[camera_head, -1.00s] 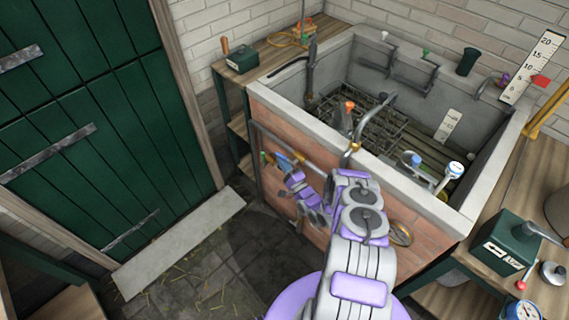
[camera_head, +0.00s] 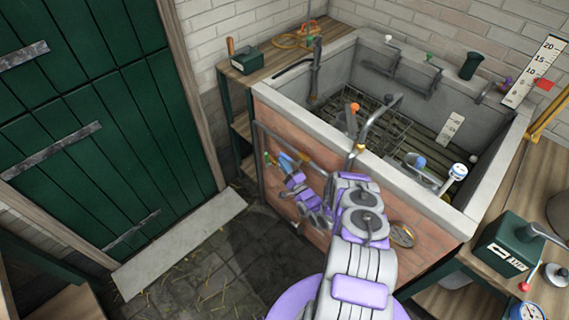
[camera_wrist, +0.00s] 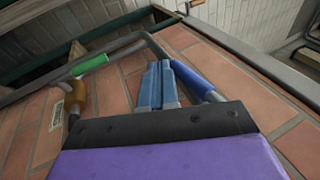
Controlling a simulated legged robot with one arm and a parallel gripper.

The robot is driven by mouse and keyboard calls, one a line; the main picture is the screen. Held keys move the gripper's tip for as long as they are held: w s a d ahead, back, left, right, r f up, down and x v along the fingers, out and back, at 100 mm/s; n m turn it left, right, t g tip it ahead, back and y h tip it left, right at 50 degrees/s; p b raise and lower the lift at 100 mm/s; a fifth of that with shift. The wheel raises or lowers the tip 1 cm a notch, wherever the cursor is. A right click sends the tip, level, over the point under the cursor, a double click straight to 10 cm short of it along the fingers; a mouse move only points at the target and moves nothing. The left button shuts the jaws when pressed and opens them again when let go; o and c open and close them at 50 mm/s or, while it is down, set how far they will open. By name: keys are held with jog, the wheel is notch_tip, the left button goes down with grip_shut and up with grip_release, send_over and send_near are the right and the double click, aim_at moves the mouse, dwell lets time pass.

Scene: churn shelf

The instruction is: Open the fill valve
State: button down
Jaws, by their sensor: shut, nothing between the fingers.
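Pipework with coloured lever handles runs along the brick front of the basin. In the wrist view a blue handle (camera_wrist: 193,78) slopes just right of my fingers, a green handle (camera_wrist: 90,63) is at left, and a brown handle (camera_wrist: 75,95) with a small tag (camera_wrist: 57,113) is below it. I cannot read the tag or tell which handle is the fill valve. My gripper (camera_wrist: 156,78) is shut and empty, its blue fingers together, close beside the blue handle; contact is unclear. In the head view my gripper (camera_head: 286,161) is at the brick front, left of my arm.
The stone basin (camera_head: 300,118) holds a wire rack (camera_head: 378,130). A green door (camera_head: 90,150) is at left. A wooden bench with a green box (camera_head: 508,245) is at right. Floor left of my arm is open.

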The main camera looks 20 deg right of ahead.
jog(key=shift+d, duration=0.1)
jog(key=s+d+f+b, duration=0.1)
jog(key=s+d, duration=0.1)
jog(key=s, duration=1.4)
jog(key=shift+s+d+f, duration=0.2)
jog(key=shift+f, duration=0.2)
